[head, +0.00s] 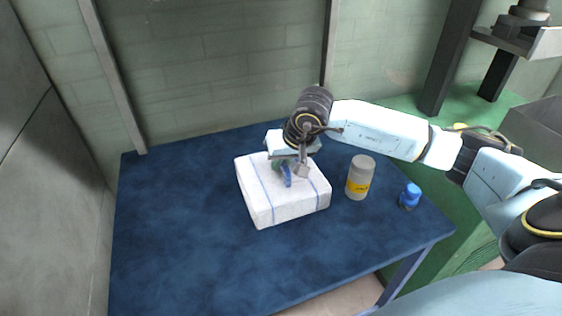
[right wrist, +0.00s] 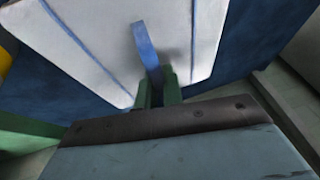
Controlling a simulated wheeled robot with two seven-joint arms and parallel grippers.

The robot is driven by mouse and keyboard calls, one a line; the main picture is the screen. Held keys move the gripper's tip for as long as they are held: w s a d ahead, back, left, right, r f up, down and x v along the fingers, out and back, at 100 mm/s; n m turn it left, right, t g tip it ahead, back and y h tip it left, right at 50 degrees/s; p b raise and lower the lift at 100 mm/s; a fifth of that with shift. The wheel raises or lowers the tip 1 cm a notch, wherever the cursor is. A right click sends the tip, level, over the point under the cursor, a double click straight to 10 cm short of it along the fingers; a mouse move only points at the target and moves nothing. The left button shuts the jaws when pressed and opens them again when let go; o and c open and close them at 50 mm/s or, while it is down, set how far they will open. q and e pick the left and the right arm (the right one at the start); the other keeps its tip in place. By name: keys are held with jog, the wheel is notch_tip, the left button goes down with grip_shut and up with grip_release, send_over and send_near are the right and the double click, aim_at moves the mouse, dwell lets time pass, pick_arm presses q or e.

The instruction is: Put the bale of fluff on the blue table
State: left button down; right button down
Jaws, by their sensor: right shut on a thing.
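The bale of fluff (head: 285,207) is a white block with thin blue straps. It rests on, or very close above, the blue table (head: 170,240), near the middle of its top. My right gripper (head: 287,179) is over the bale's top and is shut on a blue strap or loop there. In the right wrist view the green fingers (right wrist: 158,92) close on the blue loop (right wrist: 145,45), with the white bale (right wrist: 90,30) behind. My left gripper is not in view.
A grey jar with a yellow label (head: 360,178) stands right of the bale. A small blue object (head: 410,195) stands near the table's right edge. A wall runs behind the table. The table's left and front parts are clear.

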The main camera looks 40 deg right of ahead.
jog(key=c, duration=1.5)
grip_release()
jog(key=shift+c, duration=0.2)
jog(key=shift+f, duration=0.1)
jog(key=shift+r, duration=0.35)
jog(key=p+v, duration=0.1)
jog(key=v, duration=1)
jog(key=shift+s+r, duration=0.25)
